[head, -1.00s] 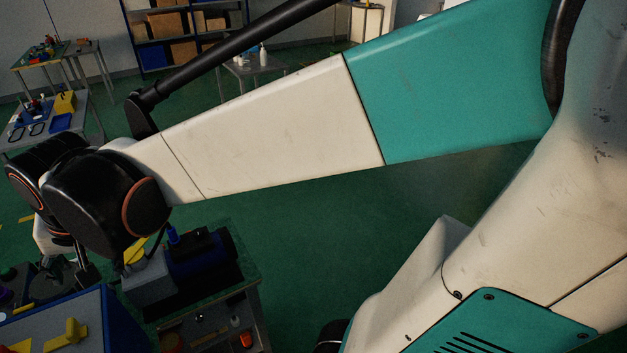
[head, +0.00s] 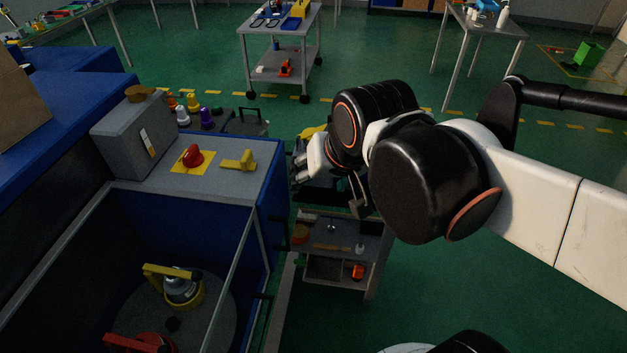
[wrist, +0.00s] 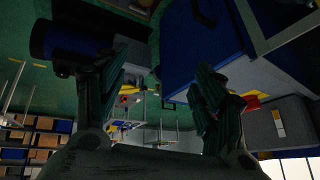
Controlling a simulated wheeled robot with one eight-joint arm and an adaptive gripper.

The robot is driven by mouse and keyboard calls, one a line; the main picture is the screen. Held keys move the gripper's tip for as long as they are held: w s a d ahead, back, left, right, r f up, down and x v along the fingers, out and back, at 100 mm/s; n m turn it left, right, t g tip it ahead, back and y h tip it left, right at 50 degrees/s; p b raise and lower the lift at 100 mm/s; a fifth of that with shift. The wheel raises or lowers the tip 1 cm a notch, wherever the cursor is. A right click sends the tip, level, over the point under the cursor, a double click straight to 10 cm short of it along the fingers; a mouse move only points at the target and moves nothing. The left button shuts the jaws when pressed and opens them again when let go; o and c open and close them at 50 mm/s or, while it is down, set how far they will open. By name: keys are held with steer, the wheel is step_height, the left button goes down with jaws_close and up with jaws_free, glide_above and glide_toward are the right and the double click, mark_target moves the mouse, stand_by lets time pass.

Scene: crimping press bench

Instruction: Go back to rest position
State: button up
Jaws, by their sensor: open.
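My gripper (head: 357,198) is partly hidden behind my black wrist joints in the head view. It hangs beside the right side of the blue press cabinet (head: 270,200), above a small grey cart (head: 350,235). In the wrist view, my gripper (wrist: 158,92) has its two dark fingers spread wide apart. Nothing shows between the fingers except the background. The blue cabinet (wrist: 195,35) lies beyond the right finger, and a blue cylinder on a grey block (wrist: 68,40) lies beyond the left finger.
The cabinet top carries a red knob (head: 193,155) and a yellow handle (head: 240,161). Its open chamber holds a yellow-ringed fixture (head: 180,287) and a red part (head: 140,343). A grey trolley (head: 285,45) stands behind.

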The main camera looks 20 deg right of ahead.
steer(key=shift+s+f, duration=0.3)
steer(key=shift+f, duration=0.1)
steer(key=shift+d, duration=0.1)
steer(key=s+n, duration=0.1)
steer(key=s+d+n, duration=0.1)
steer(key=s+f, duration=0.1)
steer(key=shift+s+d+n+t, duration=0.15)
steer(key=shift+s+n+t, duration=0.25)
stand_by(0.7)
